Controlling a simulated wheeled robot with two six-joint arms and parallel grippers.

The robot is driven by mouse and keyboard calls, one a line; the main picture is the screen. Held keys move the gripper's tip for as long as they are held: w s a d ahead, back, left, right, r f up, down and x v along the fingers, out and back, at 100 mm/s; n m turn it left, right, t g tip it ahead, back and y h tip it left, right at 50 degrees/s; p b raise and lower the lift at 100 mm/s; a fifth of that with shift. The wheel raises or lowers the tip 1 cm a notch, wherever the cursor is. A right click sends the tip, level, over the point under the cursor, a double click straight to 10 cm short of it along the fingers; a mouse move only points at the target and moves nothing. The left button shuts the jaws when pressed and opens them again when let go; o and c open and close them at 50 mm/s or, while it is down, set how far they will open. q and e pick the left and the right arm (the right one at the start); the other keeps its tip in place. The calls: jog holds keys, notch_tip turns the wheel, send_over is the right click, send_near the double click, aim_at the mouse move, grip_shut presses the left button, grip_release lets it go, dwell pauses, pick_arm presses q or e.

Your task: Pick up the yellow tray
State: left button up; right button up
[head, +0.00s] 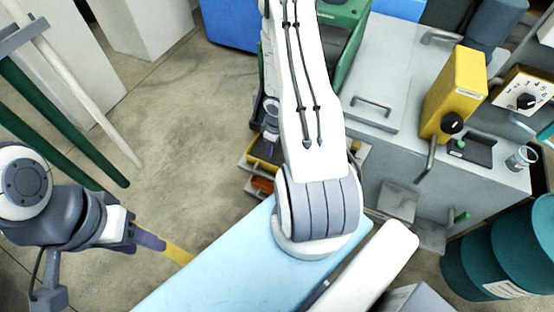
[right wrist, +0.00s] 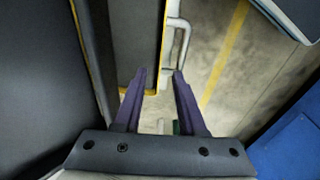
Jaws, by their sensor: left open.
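A yellow tray (head: 264,152) shows in the head view on a low rack beside the machine, partly hidden by my right arm. In the right wrist view, a dark panel with a yellow edge (right wrist: 161,50) lies beyond the fingers; I cannot tell if it is the tray. My right gripper (right wrist: 160,76) is open with its purple fingers apart and nothing visibly held; it is hidden in the head view. My left gripper (head: 150,240) is open and empty at the lower left of the head view, away from the tray.
An orange item (head: 262,186) sits below the tray. A grey machine (head: 380,80) with a yellow control box (head: 453,90) stands at right, near teal drums (head: 500,250). Green and white poles (head: 85,95) are at left. A pale handle (right wrist: 184,35) is beside the yellow-edged panel. Open floor lies left of centre.

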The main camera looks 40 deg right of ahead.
notch_tip(320, 180, down, 6)
jog(key=b, duration=0.3)
jog(key=shift+r, duration=0.25)
jog(key=f+b, duration=0.2)
jog(key=f, duration=0.1)
jog(key=f+b, duration=0.1)
jog(key=shift+w+a+f, duration=0.2)
jog(key=shift+w+f, duration=0.05)
jog(key=shift+f, duration=0.15)
jog(key=shift+w+f, duration=0.1)
jog(key=shift+f, duration=0.3)
grip_shut()
jog(key=shift+r, duration=0.1)
